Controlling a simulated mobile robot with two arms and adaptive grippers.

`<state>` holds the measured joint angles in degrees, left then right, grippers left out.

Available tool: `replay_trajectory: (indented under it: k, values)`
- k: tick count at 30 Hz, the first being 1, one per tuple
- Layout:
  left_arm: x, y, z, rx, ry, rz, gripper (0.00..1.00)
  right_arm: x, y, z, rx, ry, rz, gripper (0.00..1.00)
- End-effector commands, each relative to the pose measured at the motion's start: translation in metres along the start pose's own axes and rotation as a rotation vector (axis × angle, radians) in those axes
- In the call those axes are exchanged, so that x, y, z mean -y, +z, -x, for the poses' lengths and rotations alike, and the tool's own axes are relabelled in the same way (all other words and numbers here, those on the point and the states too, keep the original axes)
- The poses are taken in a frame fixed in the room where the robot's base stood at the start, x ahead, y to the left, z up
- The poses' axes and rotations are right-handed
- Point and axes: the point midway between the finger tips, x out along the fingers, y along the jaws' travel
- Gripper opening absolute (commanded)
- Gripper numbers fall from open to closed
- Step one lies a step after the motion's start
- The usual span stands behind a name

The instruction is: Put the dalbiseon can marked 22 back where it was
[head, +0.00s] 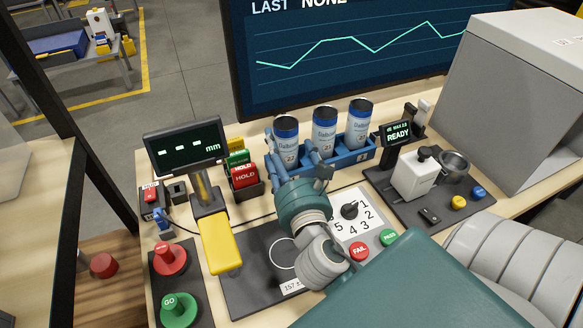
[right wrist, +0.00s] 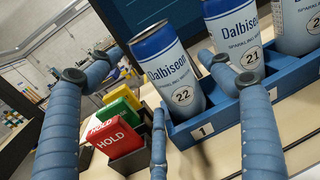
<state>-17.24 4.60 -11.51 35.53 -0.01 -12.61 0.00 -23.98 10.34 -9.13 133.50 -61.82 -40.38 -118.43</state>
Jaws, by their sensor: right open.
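The dalbiseon can marked 22 (head: 286,131) is a blue and silver can with a dark top. It stands in the left end of the blue rack (head: 348,160), at the slot labelled 1 in the right wrist view. My right gripper (head: 292,152) is open, its fingers spread around the front of can 22 (right wrist: 168,70). In the right wrist view the fingers show apart from the can; contact cannot be told. Can 21 (head: 324,130) stands beside it, and a third can (head: 358,122) is at the right end. My left gripper is not in view.
A large screen stands behind the rack.

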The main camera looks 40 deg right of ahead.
Motion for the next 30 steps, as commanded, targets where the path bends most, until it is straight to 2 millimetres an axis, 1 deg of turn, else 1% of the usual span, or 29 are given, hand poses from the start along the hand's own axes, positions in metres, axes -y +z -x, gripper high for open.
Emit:
replay_trajectory:
  k: [1,6,9,12,18,30]
  values:
    - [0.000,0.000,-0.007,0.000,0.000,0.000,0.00,0.000,-0.005,0.014,-0.004,0.001,-0.002,0.80]
    - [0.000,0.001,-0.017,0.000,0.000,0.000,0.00,0.000,-0.004,0.050,-0.003,0.000,-0.003,0.80]
    - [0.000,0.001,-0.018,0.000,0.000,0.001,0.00,0.000,-0.003,0.065,-0.003,-0.001,-0.001,0.80]
    - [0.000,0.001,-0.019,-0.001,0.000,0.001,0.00,0.000,-0.001,0.075,-0.001,-0.001,-0.001,0.80]
    - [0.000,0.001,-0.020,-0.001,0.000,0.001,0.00,0.000,0.001,0.082,0.002,-0.001,-0.002,0.80]
    - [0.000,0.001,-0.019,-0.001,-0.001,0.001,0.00,0.000,0.001,0.081,0.003,-0.001,-0.002,0.80]
